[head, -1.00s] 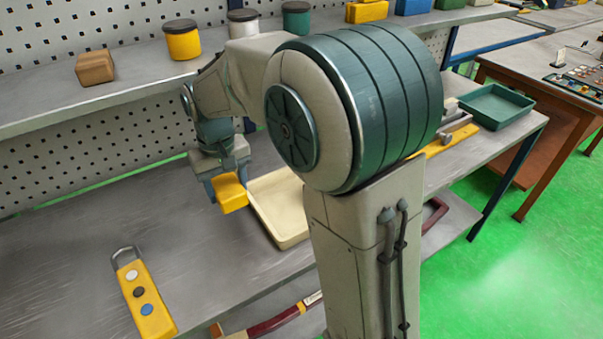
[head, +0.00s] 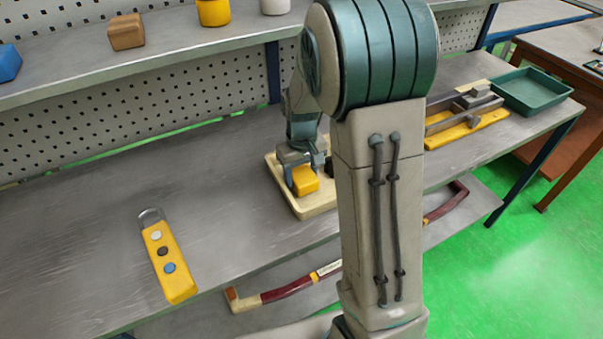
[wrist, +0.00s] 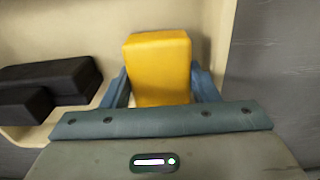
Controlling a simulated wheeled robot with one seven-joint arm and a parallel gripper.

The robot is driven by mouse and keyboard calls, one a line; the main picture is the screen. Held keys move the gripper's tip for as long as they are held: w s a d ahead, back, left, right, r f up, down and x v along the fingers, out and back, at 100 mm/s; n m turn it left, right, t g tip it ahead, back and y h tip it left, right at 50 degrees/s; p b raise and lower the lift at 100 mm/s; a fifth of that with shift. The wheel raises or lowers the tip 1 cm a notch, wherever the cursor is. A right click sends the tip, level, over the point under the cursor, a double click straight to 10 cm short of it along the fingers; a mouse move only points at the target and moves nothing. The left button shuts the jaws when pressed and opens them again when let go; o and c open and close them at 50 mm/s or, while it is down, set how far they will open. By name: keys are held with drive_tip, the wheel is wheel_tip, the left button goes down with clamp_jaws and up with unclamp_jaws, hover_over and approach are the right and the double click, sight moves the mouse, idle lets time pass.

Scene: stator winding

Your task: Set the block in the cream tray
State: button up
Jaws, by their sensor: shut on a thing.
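The yellow block (head: 306,180) is held between the two fingers of my gripper (head: 301,178), which is shut on it. It also shows in the wrist view (wrist: 159,65), with a blue finger on each side. The cream tray (head: 312,212) lies on the bench, and the block is over or inside it. The tray's floor and wall (wrist: 221,40) surround the block in the wrist view. I cannot tell whether the block touches the tray floor. My arm hides the tray's right part in the head view.
Dark blocks (wrist: 50,85) are at the left in the wrist view, by the tray. A yellow control pendant (head: 170,262) lies on the bench at left. A metal fixture on a yellow base (head: 466,128) and a green tray (head: 532,92) stand at right. The bench's left side is mostly clear.

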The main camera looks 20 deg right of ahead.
sight(301, 173)
drive_tip(key=shift+f, duration=0.25)
drive_tip(key=shift+f, duration=0.2)
drive_tip(key=o, duration=0.9)
wheel_tip(301, 173, up, 12)
drive_tip(key=s+r+m+t, duration=0.1)
drive_tip(key=s+m+t, duration=0.1)
drive_tip(key=s, duration=1.7)
drive_tip(key=shift+a+r+t, duration=0.35)
drive_tip(key=shift+a+t, duration=0.05)
drive_tip(key=shift+t, duration=0.1)
